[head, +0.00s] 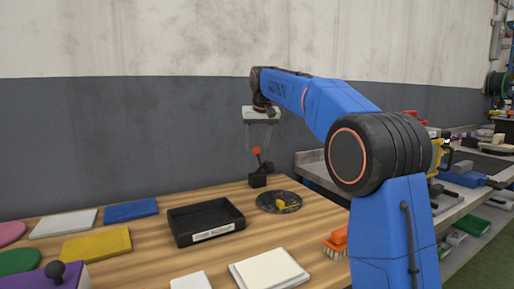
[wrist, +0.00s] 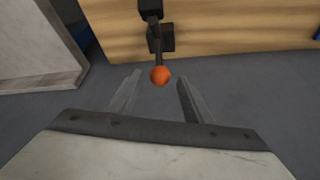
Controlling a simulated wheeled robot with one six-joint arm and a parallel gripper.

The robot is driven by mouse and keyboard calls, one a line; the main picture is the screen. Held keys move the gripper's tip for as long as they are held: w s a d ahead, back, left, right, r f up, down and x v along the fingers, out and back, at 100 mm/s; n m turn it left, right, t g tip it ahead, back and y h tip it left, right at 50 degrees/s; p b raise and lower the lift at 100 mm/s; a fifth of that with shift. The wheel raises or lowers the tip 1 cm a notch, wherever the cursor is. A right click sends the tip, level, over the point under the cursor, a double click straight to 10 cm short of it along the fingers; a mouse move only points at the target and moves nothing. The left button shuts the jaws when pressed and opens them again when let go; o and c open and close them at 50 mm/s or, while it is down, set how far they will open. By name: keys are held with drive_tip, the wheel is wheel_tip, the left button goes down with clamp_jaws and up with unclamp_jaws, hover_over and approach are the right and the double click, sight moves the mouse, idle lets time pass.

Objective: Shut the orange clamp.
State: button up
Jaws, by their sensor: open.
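The orange clamp shows as a small black base (head: 258,181) with a lever ending in an orange knob (head: 256,150), at the back edge of the wooden table. The lever stands up, leaning slightly. In the wrist view the orange knob (wrist: 160,75) lies between and a little beyond the two fingertips, with the black lever behind it. My gripper (head: 261,150) points down over the clamp; it also shows in the wrist view (wrist: 159,80). Its fingers are apart, and nothing shows gripped. I cannot tell whether they touch the knob.
A dark round turntable (head: 267,202) with a yellow piece (head: 284,204) lies right beside the clamp. A black tray (head: 180,233) stands to the left. Coloured plates, such as a yellow one (head: 96,244), lie farther left. A grey wall (head: 120,140) rises behind the table.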

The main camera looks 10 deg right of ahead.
drive_tip(key=shift+x, duration=0.8)
clamp_jaws()
drive_tip(key=shift+s, duration=0.1)
drive_tip(key=shift+s+d+f+t+y, duration=0.1)
drive_tip(key=shift+s+d+t+y, duration=0.1)
drive_tip(key=shift+s+t, duration=0.5)
drive_tip(key=shift+s+d+f+t+y, duration=0.1)
drive_tip(key=shift+s+d+t+y, duration=0.1)
drive_tip(key=shift+s+t, duration=0.5)
drive_tip(key=s+t, duration=0.1)
drive_tip(key=f+t, duration=0.1)
drive_tip(key=s+t, duration=0.1)
drive_tip(key=shift+s+d+f+y, duration=0.15)
drive_tip(key=shift+s+d+y, duration=0.2)
drive_tip(key=shift+y, duration=0.05)
drive_tip(key=shift+s+d+f, duration=0.1)
drive_tip(key=shift+s+f, duration=0.4)
